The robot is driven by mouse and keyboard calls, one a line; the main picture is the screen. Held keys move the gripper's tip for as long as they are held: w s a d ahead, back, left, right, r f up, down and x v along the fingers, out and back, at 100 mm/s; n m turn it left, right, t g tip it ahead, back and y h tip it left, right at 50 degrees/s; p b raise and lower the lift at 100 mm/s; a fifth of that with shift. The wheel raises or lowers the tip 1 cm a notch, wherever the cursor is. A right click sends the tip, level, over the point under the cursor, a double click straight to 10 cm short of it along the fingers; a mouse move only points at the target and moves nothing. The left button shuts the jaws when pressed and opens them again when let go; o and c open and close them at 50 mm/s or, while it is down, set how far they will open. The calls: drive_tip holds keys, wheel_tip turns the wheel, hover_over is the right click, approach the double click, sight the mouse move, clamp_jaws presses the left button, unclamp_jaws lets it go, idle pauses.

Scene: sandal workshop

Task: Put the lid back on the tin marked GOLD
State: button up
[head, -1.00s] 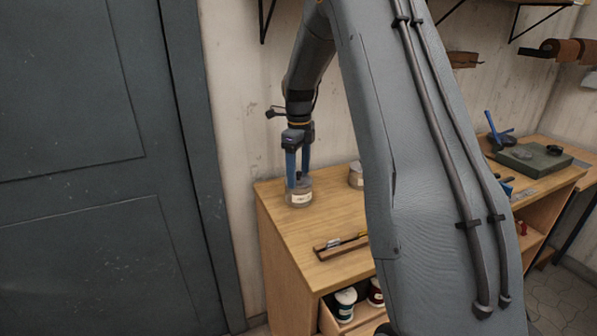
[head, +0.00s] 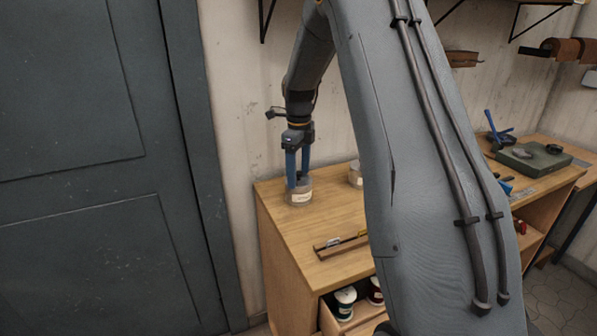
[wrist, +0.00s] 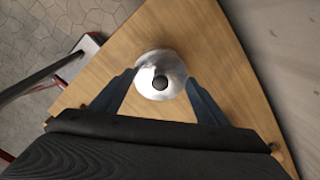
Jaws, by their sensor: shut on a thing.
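A tin (head: 299,198) with a pale label stands at the back left corner of the wooden cabinet top; its lettering is too small to read surely. My gripper (head: 298,184) points straight down at the top of this tin. A second tin (head: 355,176) is partly hidden by my arm.
A brown wooden holder (head: 342,246) with small tools lies on the cabinet top (head: 280,226). Jars (head: 344,303) stand in an open drawer below. A dark door (head: 80,170) is at the left and a wall is close behind. A workbench with tools is at the right.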

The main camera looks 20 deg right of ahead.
idle(0.4)
drive_tip(key=o, duration=1.4)
drive_tip(key=shift+c, duration=0.2)
drive_tip(key=shift+r, duration=0.15)
drive_tip(key=shift+r+p, duration=2.05)
drive_tip(key=shift+r, duration=1.35)
clamp_jaws()
